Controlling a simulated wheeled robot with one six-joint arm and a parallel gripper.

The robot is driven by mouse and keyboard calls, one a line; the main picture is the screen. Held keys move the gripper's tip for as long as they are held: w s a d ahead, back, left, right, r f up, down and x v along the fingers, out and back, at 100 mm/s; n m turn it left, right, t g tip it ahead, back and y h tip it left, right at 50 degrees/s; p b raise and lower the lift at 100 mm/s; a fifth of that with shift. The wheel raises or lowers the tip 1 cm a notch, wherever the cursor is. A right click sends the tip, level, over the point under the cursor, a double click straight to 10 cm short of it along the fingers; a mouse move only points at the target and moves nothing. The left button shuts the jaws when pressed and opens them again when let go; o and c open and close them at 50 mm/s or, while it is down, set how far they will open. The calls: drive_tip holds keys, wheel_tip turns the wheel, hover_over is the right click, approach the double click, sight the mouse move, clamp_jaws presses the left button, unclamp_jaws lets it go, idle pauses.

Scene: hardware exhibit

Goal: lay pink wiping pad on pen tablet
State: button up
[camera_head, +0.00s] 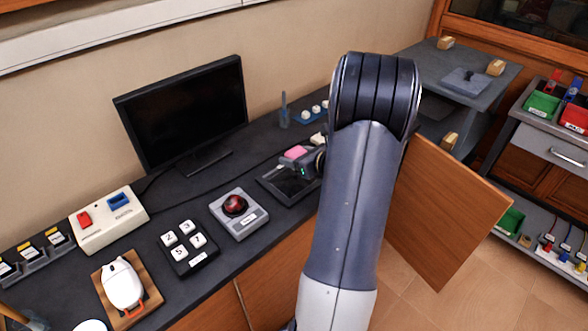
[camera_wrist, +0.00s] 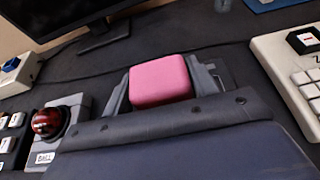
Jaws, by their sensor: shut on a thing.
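The pink wiping pad (camera_wrist: 160,80) is a rounded block held between the two fingers of my gripper (camera_wrist: 162,84). In the head view the pad (camera_head: 296,152) shows as a small pink patch at my gripper (camera_head: 301,160), left of my arm. The pen tablet (camera_head: 276,187) is a dark flat slab on the desk, just below the pad in the picture. My gripper and arm cover part of it. The pad looks raised above the tablet; the exact gap cannot be told. In the wrist view my gripper body hides most of what lies beneath.
On the dark desk, a trackball box (camera_head: 238,214) stands left of the tablet, with a number keypad (camera_head: 188,247) further left. A monitor (camera_head: 186,112) stands behind. A white keyboard device (camera_wrist: 293,62) is at the right in the wrist view. An open wooden panel (camera_head: 445,205) is right of my arm.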

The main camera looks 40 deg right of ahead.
drive_tip(key=shift+f, duration=2.4)
drive_tip(key=shift+f+b, duration=0.1)
drive_tip(key=shift+b, duration=0.2)
drive_tip(key=shift+f, duration=0.15)
drive_tip(key=o, duration=1)
drive_tip(key=shift+c, duration=0.2)
drive_tip(key=shift+r, duration=0.2)
drive_tip(key=shift+s+r, duration=0.15)
drive_tip(key=shift+r, duration=0.05)
drive_tip(key=v, duration=1.1)
drive_tip(key=shift+s, duration=0.35)
